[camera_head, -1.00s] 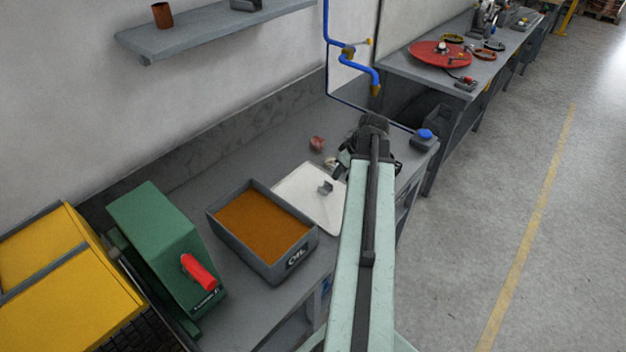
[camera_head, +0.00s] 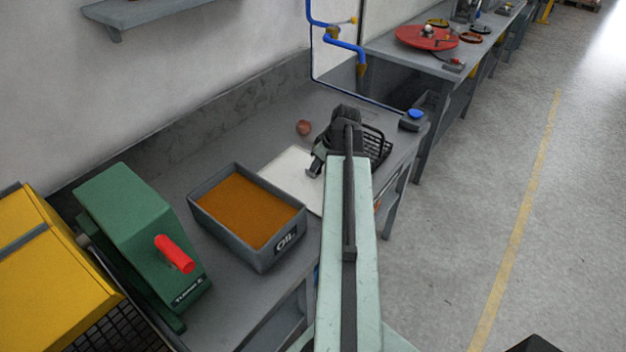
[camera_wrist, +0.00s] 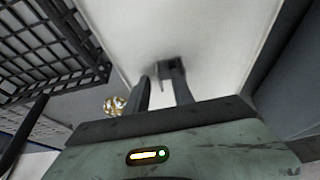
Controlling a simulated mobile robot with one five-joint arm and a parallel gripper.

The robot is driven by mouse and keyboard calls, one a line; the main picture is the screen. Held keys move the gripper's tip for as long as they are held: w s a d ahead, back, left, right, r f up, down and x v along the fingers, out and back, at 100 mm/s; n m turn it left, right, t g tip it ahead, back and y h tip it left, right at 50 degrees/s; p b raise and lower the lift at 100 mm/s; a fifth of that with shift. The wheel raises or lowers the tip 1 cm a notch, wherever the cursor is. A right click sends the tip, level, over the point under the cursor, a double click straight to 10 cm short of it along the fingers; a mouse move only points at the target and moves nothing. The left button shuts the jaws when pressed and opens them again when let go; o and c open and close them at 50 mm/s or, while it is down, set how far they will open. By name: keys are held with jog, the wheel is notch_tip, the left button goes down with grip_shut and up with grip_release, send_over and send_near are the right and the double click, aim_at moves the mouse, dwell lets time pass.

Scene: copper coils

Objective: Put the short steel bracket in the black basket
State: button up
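The short steel bracket (camera_head: 313,170) is a small grey angled piece on the white board (camera_head: 285,172) on the bench. In the wrist view the bracket (camera_wrist: 168,68) shows at the fingertips, partly covered by them. My gripper (camera_head: 320,156) is low over the board, right at the bracket. In the wrist view my gripper (camera_wrist: 160,84) has its two fingers a little apart, with pale board visible between them; contact with the bracket cannot be made out. The black basket (camera_head: 380,147) is wire mesh, right behind my gripper and partly hidden; it also shows in the wrist view (camera_wrist: 50,45).
A grey oil tray (camera_head: 278,252) with brown fill stands left of the board. A green machine (camera_head: 135,225) with a red handle is farther left. A copper piece (camera_head: 304,128) lies behind the board.

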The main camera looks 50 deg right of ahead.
jog(key=shift+r, duration=0.1)
grip_shut()
dwell(1.2)
